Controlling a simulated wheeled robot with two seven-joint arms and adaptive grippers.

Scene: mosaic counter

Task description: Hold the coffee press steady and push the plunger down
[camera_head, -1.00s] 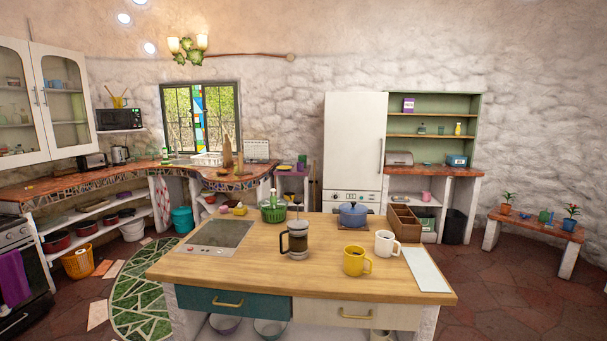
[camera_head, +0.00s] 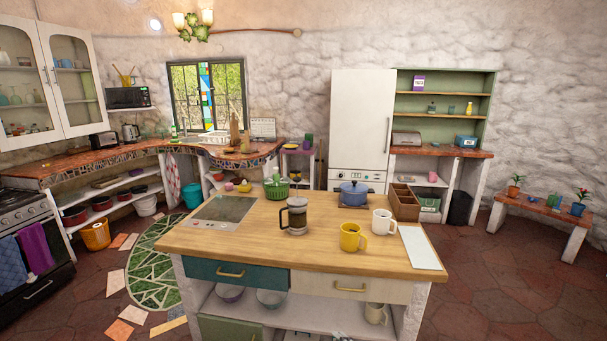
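The coffee press (camera_head: 297,217) stands upright on the wooden top of the island counter (camera_head: 330,255), left of the mugs. It is a glass beaker with dark coffee inside and a black handle on its left side. A short plunger rod and knob seem to rise above its lid, but they are too small to judge their height well. Nothing touches the press. Neither of my grippers is in view.
A yellow mug (camera_head: 350,237) and a white mug (camera_head: 381,222) stand right of the press. A cooktop (camera_head: 222,211) lies left; a white sheet (camera_head: 420,248) lies right.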

